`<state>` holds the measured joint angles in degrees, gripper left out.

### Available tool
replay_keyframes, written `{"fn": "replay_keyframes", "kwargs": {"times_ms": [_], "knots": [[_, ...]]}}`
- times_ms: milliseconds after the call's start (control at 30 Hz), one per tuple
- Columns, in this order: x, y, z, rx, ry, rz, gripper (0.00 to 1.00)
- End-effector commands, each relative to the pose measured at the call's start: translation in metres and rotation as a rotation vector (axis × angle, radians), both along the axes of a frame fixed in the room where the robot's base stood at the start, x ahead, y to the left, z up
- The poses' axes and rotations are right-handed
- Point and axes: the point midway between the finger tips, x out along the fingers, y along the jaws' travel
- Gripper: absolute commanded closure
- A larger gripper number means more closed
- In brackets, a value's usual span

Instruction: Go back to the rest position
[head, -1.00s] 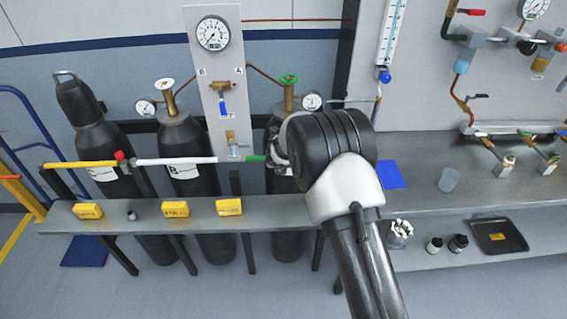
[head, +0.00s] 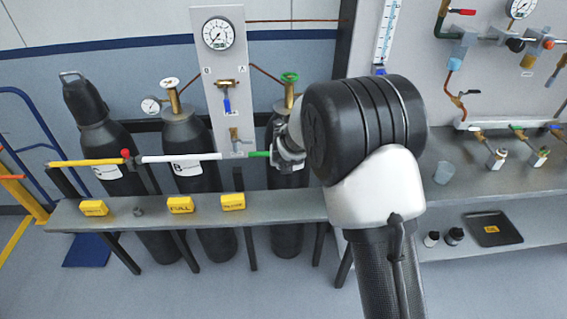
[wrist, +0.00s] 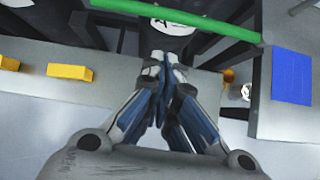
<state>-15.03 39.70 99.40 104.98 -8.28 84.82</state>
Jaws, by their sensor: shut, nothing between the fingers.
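My gripper (wrist: 167,70) is shut and empty in the wrist view, its fingertips pressed together over the edge of the grey bench, with a black cylinder behind them. In the head view my arm fills the right of centre. The gripper shows there only in part, at the left of my black wrist joint, near the green end of the striped pipe. Its fingers cannot be made out in that view.
The green pipe section (wrist: 190,18) crosses above the fingers. Yellow tags (head: 181,205) stand on the bench (head: 285,206). Gas cylinders (head: 189,150) stand behind it.

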Motion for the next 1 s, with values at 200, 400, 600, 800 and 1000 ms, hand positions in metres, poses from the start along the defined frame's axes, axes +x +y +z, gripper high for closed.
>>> {"fn": "replay_keyframes", "kwargs": {"times_ms": [200, 400, 600, 800, 1000], "knots": [[-0.009, -0.001, 0.01, -0.001, 0.001, 0.0, 1.0], [-0.01, 0.001, 0.038, -0.04, -0.042, 0.102, 1.0], [-0.042, 0.009, 0.138, -0.281, -0.212, 0.583, 1.0], [-0.129, 0.008, 0.21, -0.658, -0.358, 1.158, 1.0], [-0.24, -0.019, 0.229, -1.074, -0.396, 1.705, 1.0]]}}
